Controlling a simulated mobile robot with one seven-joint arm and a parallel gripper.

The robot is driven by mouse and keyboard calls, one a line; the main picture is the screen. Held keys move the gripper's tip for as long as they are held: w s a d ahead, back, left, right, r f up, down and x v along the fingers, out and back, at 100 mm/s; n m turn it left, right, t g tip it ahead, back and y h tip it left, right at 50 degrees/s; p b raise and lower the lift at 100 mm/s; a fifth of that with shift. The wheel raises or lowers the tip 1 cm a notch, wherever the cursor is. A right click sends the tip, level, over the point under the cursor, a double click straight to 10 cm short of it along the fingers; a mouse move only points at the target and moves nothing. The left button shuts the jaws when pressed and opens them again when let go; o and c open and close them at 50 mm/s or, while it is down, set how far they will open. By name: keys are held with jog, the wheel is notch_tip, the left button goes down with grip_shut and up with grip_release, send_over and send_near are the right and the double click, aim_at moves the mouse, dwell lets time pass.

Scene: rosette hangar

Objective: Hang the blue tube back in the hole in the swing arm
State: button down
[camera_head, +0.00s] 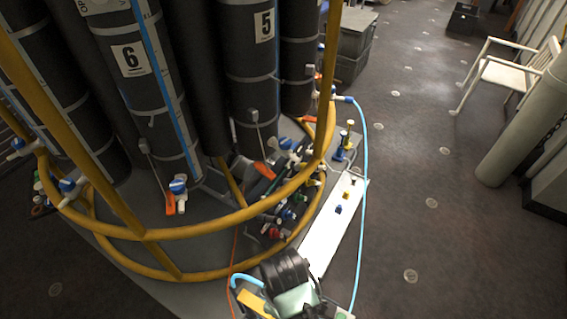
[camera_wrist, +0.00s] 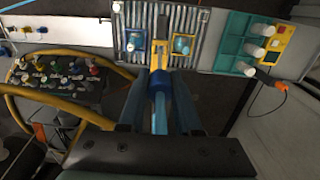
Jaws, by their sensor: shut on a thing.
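In the wrist view my gripper (camera_wrist: 160,118) points away from the camera, its two dark fingers on either side of a light blue tube (camera_wrist: 159,112). It is shut on this tube. A darker blue collar and a yellow piece (camera_wrist: 158,55) line up with the tube beyond the fingers; whether they touch it is unclear. In the head view a light blue hose (camera_head: 364,190) curves down past a long white panel (camera_head: 335,228), and a short blue curve (camera_head: 245,279) shows beside my arm. I cannot tell for sure which part is the swing arm, and its hole is not distinguishable.
A yellow tubular rail (camera_head: 215,232) rings tall black cylinders (camera_head: 140,70). Coloured valves (camera_wrist: 70,70) crowd the left of the wrist view; a teal block (camera_wrist: 235,42) with white knobs is at upper right. A white chair (camera_head: 510,75) stands far right. The floor between is mostly open.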

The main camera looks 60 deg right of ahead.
jog(key=shift+f, duration=0.35)
dwell(0.7)
jog(key=shift+f+b, duration=0.35)
jog(key=shift+f, duration=0.5)
jog(key=shift+f, duration=0.1)
jog(key=shift+f+b, duration=1.25)
jog(key=shift+f, duration=1.05)
